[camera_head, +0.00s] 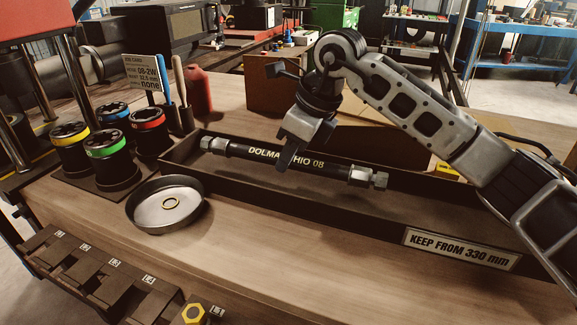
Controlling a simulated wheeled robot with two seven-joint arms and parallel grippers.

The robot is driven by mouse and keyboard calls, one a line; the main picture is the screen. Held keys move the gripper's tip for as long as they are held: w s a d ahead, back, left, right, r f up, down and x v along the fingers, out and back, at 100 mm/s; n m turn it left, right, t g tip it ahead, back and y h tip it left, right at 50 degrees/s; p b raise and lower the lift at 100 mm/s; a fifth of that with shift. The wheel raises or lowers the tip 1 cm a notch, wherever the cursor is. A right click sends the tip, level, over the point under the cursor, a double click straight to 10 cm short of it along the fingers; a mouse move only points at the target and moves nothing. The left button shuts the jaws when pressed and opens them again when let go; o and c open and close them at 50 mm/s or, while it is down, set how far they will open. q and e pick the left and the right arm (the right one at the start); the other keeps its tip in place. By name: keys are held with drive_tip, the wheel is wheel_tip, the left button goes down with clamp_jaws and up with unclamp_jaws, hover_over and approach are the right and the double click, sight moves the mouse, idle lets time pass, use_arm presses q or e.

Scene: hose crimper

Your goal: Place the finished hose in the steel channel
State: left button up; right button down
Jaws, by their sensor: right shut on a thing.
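The finished hose (243,151) is black, with "DOLMACCHIO 08" in pale letters and a steel fitting at each end. My right gripper (287,158) comes from above and is shut on the middle of the hose. The hose lies nearly lengthwise over the long dark steel channel (350,221), with both ends between its left end and its label. I cannot tell whether the hose touches the channel floor. My forearm hides part of the channel's right side. My left gripper is not in view.
A round pan (140,213) with a ring stands left of the channel. Pots with coloured rings (108,172), a sign (133,72) and a red bottle (200,92) stand behind it. A label (460,250) reads "KEEP FROM 330 mm". Bare wood (260,250) lies in front.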

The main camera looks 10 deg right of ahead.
sight(288, 185)
drive_tip(key=shift+w+f+p, duration=0.2)
drive_tip(key=shift+f, duration=0.75)
drive_tip(key=shift+w+f+p, duration=0.15)
drive_tip(key=shift+f+p, duration=0.05)
drive_tip(key=shift+f, duration=0.75)
drive_tip(key=shift+f, duration=0.15)
drive_tip(key=c, duration=1.3)
unclamp_jaws()
drive_tip(key=shift+o, duration=0.2)
drive_tip(key=v, duration=1.2)
drive_tip(key=shift+b, duration=0.4)
